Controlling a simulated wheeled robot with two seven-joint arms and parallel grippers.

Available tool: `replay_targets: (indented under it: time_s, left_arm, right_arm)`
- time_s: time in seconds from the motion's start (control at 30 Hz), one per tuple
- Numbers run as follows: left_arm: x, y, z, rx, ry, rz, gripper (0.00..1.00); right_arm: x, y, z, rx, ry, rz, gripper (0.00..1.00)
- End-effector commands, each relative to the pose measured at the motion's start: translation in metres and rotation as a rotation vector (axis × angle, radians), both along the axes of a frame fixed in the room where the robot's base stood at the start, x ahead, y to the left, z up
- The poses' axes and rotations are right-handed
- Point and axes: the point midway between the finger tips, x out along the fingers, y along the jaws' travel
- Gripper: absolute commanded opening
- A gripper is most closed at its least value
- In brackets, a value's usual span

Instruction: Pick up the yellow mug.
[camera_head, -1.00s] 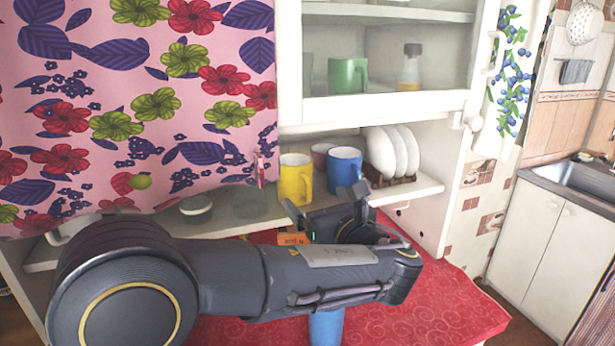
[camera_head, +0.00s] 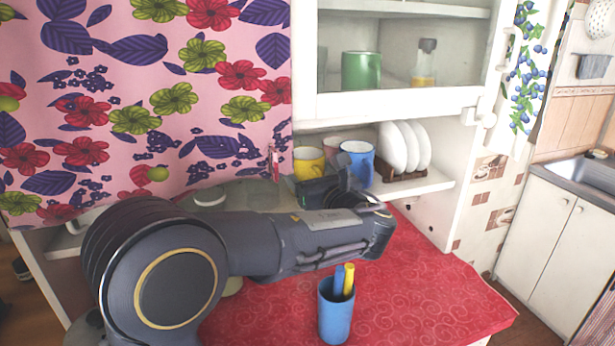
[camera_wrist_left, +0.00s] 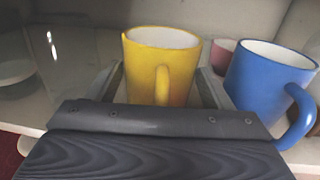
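The yellow mug (camera_head: 308,163) stands upright on the lower cabinet shelf, its lower part hidden by my left gripper (camera_head: 318,184) in the head view. In the left wrist view the yellow mug (camera_wrist_left: 160,62) is in the middle, its handle facing the camera. My left gripper's fingers (camera_wrist_left: 162,82) are open, one on each side of the mug. Small gaps seem to show between fingers and mug; contact cannot be told. My right gripper is not in view.
A blue mug (camera_head: 358,163) stands close to the right of the yellow one, a pink mug (camera_head: 332,145) behind. White plates (camera_head: 404,148) stand in a rack further right. A blue cup (camera_head: 335,318) with pens stands on the red counter (camera_head: 420,290). A floral curtain (camera_head: 130,90) hangs left.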

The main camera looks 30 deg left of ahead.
Motion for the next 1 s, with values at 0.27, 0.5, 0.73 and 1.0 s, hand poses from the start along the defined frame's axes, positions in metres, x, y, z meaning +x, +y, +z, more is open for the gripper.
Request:
replay_targets:
  time_s: [0.27, 0.5, 0.73, 1.0]
  left_arm:
    - [0.000, 0.000, 0.000, 0.000, 0.000, 0.000, 0.37]
    - [0.000, 0.000, 0.001, 0.000, -0.001, 0.000, 0.37]
    - [0.000, 0.000, 0.015, -0.002, -0.005, 0.000, 0.37]
    - [-0.011, -0.019, 0.035, -0.002, -0.002, -0.006, 0.37]
  right_arm:
    - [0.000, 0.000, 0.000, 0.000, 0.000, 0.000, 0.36]
    - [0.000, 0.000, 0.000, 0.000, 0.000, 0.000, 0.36]
    - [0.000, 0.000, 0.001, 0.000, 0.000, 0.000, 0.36]
    - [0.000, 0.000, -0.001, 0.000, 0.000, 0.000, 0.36]
